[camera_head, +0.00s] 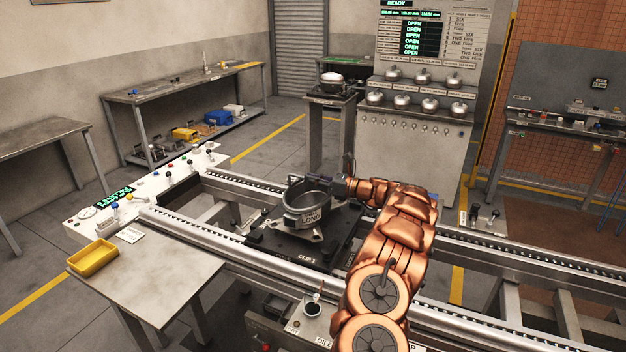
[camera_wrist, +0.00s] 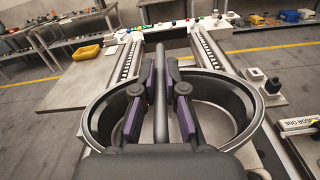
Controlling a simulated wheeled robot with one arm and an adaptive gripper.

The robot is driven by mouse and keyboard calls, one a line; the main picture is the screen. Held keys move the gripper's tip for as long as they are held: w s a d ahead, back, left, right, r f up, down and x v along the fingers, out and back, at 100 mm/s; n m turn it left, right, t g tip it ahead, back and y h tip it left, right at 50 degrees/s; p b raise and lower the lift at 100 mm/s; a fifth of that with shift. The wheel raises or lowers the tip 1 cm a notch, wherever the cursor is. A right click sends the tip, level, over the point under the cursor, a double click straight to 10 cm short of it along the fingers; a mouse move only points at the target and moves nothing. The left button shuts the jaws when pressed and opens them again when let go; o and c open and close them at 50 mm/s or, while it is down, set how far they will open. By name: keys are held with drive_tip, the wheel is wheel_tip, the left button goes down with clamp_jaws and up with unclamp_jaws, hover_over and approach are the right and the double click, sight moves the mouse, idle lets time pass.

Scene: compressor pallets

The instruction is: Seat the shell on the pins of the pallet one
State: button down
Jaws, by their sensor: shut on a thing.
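The shell (camera_head: 306,214) is an open, round grey metal pot with a label that seems to read "LONG". It stands roughly upright over the black pallet (camera_head: 262,244) on the conveyor. Light metal feet show under it; I cannot tell whether it rests on the pins, which are hidden. My gripper (camera_head: 322,184) reaches in from the right at the shell's far upper edge. In the wrist view, the purple-padded fingers of my gripper (camera_wrist: 161,85) are closed around a grey upright part in the middle, with the shell's curved wall (camera_wrist: 243,105) to both sides.
Conveyor rails (camera_head: 215,245) run along both sides of the pallet. A white control panel (camera_head: 150,185) stands at the left end. A yellow tray (camera_head: 93,257) sits on a side table (camera_head: 150,285). A rack of domed metal parts (camera_head: 415,95) and a small stand (camera_head: 332,100) are behind.

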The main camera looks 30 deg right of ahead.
drive_tip(key=shift+f+b, duration=0.75)
drive_tip(key=shift+f, duration=0.75)
idle(0.6)
drive_tip(key=c, duration=1.4)
unclamp_jaws()
drive_tip(key=shift+o, duration=1.2)
drive_tip(key=shift+f, duration=0.2)
drive_tip(key=v, duration=1.2)
